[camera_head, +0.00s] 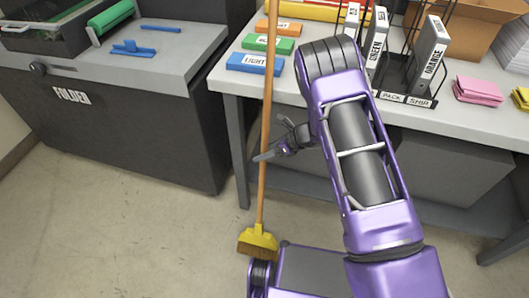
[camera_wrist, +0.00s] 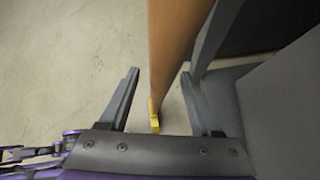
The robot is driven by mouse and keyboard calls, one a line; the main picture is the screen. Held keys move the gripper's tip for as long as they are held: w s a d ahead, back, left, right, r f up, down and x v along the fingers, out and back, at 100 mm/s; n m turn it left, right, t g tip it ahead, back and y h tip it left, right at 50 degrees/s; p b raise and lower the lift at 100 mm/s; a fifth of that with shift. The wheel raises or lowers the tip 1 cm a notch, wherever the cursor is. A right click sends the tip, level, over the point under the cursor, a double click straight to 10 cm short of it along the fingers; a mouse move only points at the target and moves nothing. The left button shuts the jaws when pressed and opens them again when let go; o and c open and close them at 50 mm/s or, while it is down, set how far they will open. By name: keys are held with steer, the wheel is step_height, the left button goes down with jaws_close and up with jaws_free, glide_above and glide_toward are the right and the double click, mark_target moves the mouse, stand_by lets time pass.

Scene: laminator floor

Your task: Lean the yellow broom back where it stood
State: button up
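The yellow broom has a long orange-brown handle (camera_head: 265,150) and a yellow head (camera_head: 258,242) low down at the floor. It stands nearly upright in front of the white table, its top cut off by the picture's upper edge. My gripper (camera_head: 267,138) is at the handle about mid-height, with one finger reaching across to the handle's left. In the wrist view my gripper (camera_wrist: 160,73) is open, its two fingers well apart. The handle (camera_wrist: 175,40) runs between the finger directions, and the yellow head (camera_wrist: 154,115) shows below. No finger visibly presses the handle.
The white table (camera_head: 235,80) behind holds coloured labelled blocks (camera_head: 255,63), binders in a rack (camera_head: 430,55) and pink pads (camera_head: 478,91). A dark cabinet marked FOLDER (camera_head: 110,125) stands left. The floor (camera_head: 110,235) at the front left is clear.

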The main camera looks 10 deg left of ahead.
steer(key=shift+d, duration=0.1)
steer(key=p+v, duration=0.2)
steer(key=v, duration=1.5)
steer(key=shift+d+r, duration=0.1)
steer(key=shift+d, duration=0.05)
stand_by(0.5)
